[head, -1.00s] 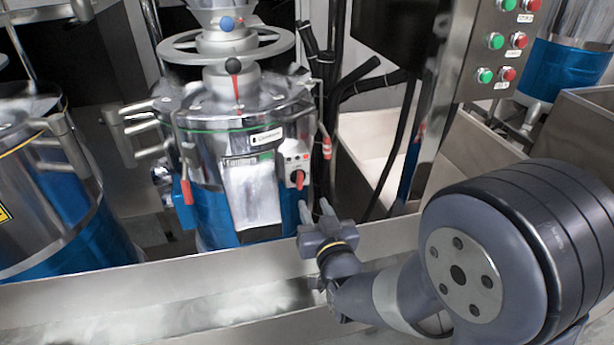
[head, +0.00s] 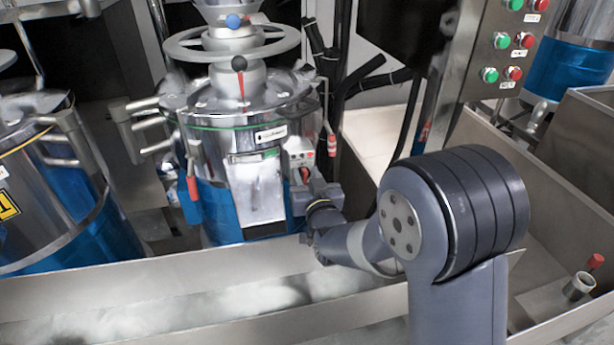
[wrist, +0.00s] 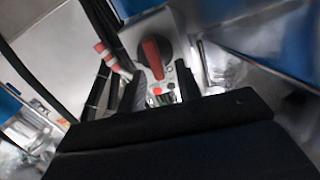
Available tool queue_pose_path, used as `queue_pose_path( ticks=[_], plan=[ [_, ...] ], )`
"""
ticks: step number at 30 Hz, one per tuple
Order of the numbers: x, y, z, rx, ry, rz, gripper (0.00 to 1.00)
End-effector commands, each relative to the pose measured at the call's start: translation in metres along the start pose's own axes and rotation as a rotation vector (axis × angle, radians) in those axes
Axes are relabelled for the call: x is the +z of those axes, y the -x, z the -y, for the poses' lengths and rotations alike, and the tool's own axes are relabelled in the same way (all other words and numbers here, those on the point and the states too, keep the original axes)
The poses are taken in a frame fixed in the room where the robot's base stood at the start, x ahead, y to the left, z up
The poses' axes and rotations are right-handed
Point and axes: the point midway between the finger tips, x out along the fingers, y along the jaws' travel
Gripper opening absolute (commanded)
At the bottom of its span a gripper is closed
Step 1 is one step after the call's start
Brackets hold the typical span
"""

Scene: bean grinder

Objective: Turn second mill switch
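The mill (head: 240,150) is a steel and blue cylinder with a grey switch box (head: 299,152) on its front right. The red knob also shows in the head view (head: 304,174), partly hidden by my gripper. My gripper (wrist: 160,82) points at the switch box, with dark fingers apart on the two sides of the picture below the knob. It looks open and empty. Contact with the switch cannot be told.
A long steel trough (head: 200,290) runs in front of the mill. Another blue and steel mill (head: 60,190) stands at left. A panel (head: 508,45) of green and red buttons is at upper right. A red-and-white handle (wrist: 112,60) is left of the switch in the wrist view.

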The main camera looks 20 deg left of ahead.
Motion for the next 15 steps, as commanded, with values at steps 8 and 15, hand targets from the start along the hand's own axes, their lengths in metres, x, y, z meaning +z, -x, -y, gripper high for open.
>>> queue_pose_path(
  ticks=[8, 15],
  plan=[
    [-0.0001, 0.0003, 0.0000, 0.000, 0.000, 0.000, 0.20],
    [-0.0002, 0.0004, 0.0000, 0.000, 0.000, 0.000, 0.01]
  ],
)
